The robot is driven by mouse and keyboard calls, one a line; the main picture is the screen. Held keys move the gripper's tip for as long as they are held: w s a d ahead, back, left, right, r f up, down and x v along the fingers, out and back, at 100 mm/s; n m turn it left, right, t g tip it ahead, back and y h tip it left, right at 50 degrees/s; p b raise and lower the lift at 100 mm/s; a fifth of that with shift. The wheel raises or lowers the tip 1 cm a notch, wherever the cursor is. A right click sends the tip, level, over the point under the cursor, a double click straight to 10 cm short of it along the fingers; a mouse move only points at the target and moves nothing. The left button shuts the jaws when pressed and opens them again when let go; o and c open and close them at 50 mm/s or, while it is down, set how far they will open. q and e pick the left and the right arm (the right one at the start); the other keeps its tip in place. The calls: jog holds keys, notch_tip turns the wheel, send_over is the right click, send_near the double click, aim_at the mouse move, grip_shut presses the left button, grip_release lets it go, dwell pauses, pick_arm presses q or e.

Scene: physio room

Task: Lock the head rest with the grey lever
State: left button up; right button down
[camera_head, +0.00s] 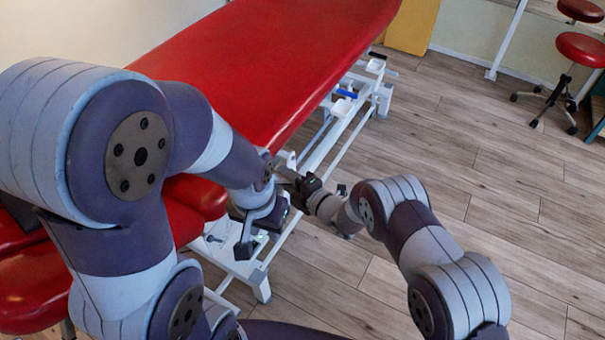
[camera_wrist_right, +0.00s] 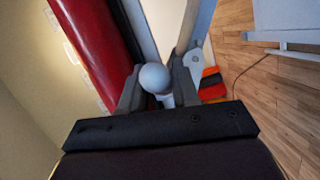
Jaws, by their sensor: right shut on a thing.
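The grey lever shows as a pale grey ball knob (camera_wrist_right: 154,78) between the fingers of my right gripper in the right wrist view. My right gripper (camera_head: 289,180) is shut on it beside the couch's near side; the lever is too small and covered to make out in the head view. The red head rest (camera_head: 40,285) is at the lower left, partly hidden behind my left arm. I cannot tell its exact tilt. My left gripper (camera_head: 258,232) is lower, with its dark fingers apart and nothing seen between them, beside the couch frame.
The long red couch top (camera_head: 290,55) runs to the upper right on a white frame (camera_head: 345,125). A blue-handled part (camera_head: 346,93) is on the frame. Red stools (camera_head: 580,48) stand at the far right. The wooden floor (camera_head: 480,165) at right is clear.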

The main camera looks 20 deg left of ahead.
jog(key=shift+s+m+t+h, duration=0.4)
jog(key=shift+s+m+t, duration=0.1)
jog(key=shift+s+t, duration=0.1)
jog(key=shift+s+d+f+m+t+h, duration=0.1)
jog(key=shift+s+m+t+h, duration=0.85)
jog(key=shift+m+t+h, duration=0.3)
jog(key=shift+s+m+t+h, duration=0.9)
jog(key=shift+m+t+h, duration=0.25)
jog(key=shift+h, duration=0.1)
jog(key=c, duration=0.9)
grip_release()
